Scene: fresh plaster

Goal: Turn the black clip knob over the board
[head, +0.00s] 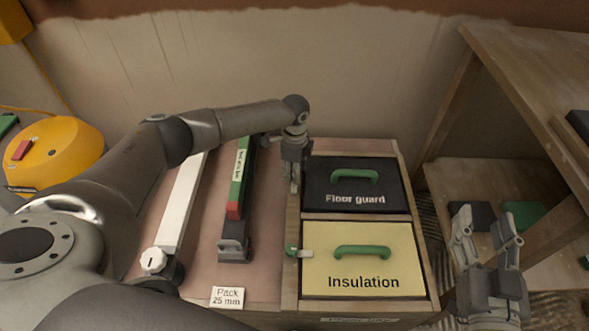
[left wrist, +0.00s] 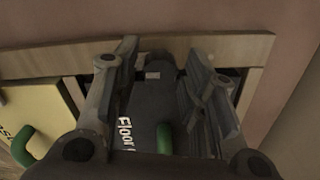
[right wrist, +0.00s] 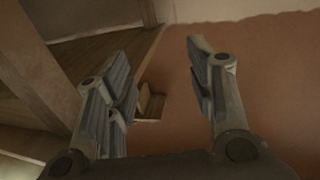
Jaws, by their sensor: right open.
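The black board marked "Floor guard" (head: 335,188) lies in the upper bay of the wooden tray and has a green handle. My left gripper (head: 294,188) points down at this board's left edge and hides the clip there in the head view. In the left wrist view, a dark rounded shape, seemingly the black clip knob (left wrist: 162,64), shows between the fingers beside a small light tab. The left fingers (left wrist: 165,70) stand apart; I cannot tell whether they touch it. My right gripper (head: 487,232) is open and empty at the right, off the tray.
Below lies a yellow "Insulation" board (head: 348,277) with a green clip (head: 292,252) at its left edge. A long white bar (head: 183,205) and a red-green level (head: 239,178) lie to the left. A wooden shelf (head: 520,75) stands at the right.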

